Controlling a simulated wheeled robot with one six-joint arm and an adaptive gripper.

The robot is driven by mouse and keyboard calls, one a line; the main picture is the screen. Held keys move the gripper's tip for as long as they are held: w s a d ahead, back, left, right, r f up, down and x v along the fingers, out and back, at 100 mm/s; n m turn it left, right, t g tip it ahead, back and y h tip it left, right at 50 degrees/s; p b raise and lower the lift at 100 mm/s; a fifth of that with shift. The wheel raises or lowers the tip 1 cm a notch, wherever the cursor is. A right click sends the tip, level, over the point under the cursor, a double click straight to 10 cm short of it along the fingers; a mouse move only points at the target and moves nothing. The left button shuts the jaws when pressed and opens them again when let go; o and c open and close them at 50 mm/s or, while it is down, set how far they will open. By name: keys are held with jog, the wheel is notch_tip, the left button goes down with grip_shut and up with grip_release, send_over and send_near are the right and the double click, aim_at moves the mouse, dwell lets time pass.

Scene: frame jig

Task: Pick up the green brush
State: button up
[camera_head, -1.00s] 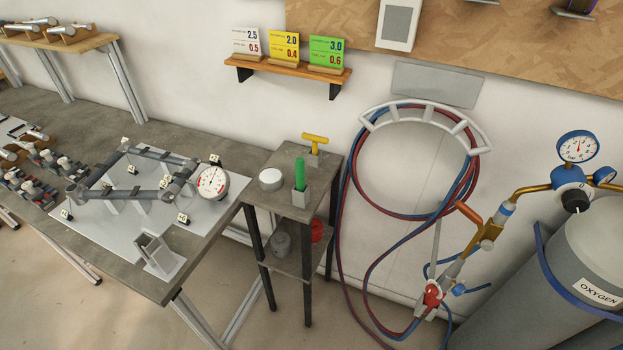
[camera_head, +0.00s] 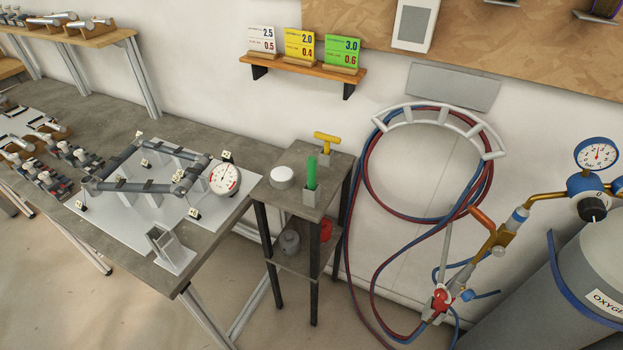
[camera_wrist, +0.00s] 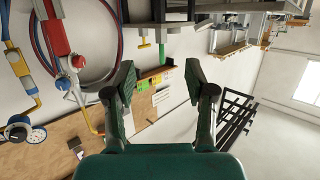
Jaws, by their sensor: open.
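In the wrist view, which looks upside down, a small green piece that appears to be the brush (camera_wrist: 162,52) shows beyond the fingers, beside a yellow piece. My gripper (camera_wrist: 160,85) is open with nothing between its fingers, well apart from the brush. It does not show in the head view.
On the stand (camera_head: 275,205) are a white round tin (camera_head: 282,177) and a yellow T-handled tool (camera_head: 326,143). The workbench with a frame jig (camera_head: 150,175) is to the left. Looped hoses (camera_head: 368,215) and an oxygen cylinder (camera_head: 585,270) are to the right. A card shelf (camera_head: 300,69) hangs above.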

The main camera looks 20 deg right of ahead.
jog(key=w+t, duration=0.1)
jog(key=w, duration=1)
jog(key=t, duration=0.2)
send_near(313, 169)
jog(key=w, duration=0.5)
jog(key=shift+w+a+r, duration=0.15)
jog(key=shift+w+r, duration=0.1)
jog(key=shift+r, duration=0.1)
jog(key=shift+w+f, duration=0.2)
jog(key=shift+w, duration=2.65)
grip_shut()
